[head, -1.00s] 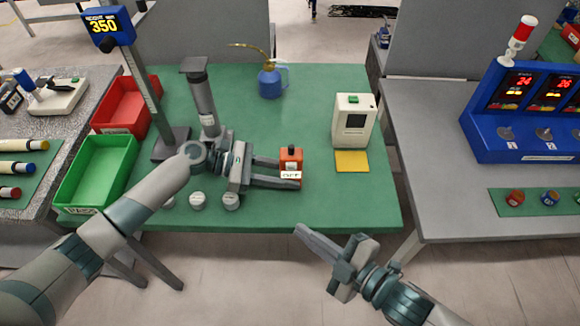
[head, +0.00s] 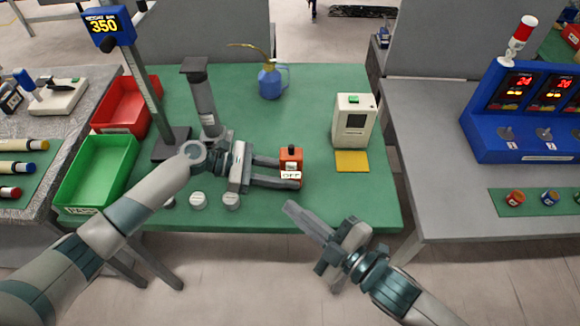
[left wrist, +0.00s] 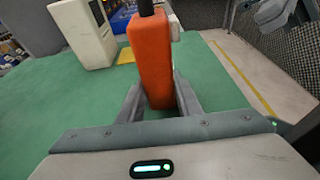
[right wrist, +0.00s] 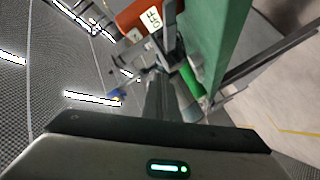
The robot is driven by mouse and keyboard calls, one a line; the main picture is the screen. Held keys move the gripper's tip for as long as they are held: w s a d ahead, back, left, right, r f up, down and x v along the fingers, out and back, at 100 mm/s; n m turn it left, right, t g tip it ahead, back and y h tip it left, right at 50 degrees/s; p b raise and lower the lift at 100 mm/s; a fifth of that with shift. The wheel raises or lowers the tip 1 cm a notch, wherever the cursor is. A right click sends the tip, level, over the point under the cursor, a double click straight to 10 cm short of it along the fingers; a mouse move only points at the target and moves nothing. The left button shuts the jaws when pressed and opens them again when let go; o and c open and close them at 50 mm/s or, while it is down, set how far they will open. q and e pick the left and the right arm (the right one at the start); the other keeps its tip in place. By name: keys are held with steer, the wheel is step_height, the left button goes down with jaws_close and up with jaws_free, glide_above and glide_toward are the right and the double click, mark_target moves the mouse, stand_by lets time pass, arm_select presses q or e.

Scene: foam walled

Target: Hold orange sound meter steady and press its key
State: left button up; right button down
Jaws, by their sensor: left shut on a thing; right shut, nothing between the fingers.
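The orange sound meter (head: 291,158) stands upright on the green table, with a dark top and a white label reading OFF near its base. My left gripper (head: 281,174) is shut on it, one finger on each side. In the left wrist view the orange body (left wrist: 151,65) is between the two fingers. My right gripper (head: 290,208) is shut and empty, in front of the table's front edge, just below the meter in the picture and apart from it. In the right wrist view the meter (right wrist: 140,14) shows at the top with its OFF label. I cannot make out the key.
A white device (head: 352,120) with a green top button stands right of the meter, a yellow pad (head: 352,162) before it. A blue oil can (head: 271,82) is at the back. Red (head: 124,112) and green (head: 98,172) bins, a grey post and round weights (head: 198,200) are left.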

mark_target(297, 179)
steer(key=w, duration=0.7)
steer(key=shift+w, duration=0.4)
steer(key=shift+w, duration=0.15)
stand_by(1.8)
steer(key=shift+w, duration=0.3)
stand_by(0.3)
steer(key=shift+s, duration=0.55)
stand_by(0.3)
steer(key=s, duration=0.6)
stand_by(0.4)
